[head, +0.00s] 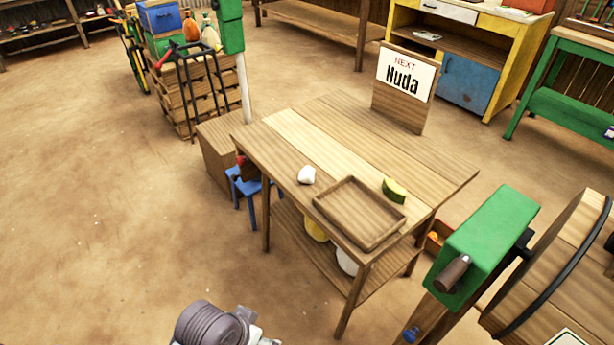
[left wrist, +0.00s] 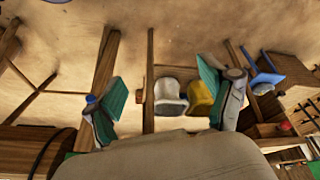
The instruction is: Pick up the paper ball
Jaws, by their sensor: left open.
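The paper ball (head: 306,175) is a small white crumpled lump on the wooden table (head: 290,140), near its left front edge. It lies just left of the shallow wooden tray (head: 330,208), apart from it. I cannot make out the ball in the left wrist view. My left gripper (left wrist: 161,92) shows there with its green-padded fingers spread wide and nothing between them. Behind the fingers are a white container and a yellow one. In the head view only a grey part of my left arm shows at the bottom, away from the table. My right gripper is not in view.
A green wedge (head: 394,190) lies by the tray's far right corner. A white container (left wrist: 170,96) and a yellow one (left wrist: 201,98) sit below the tabletop.

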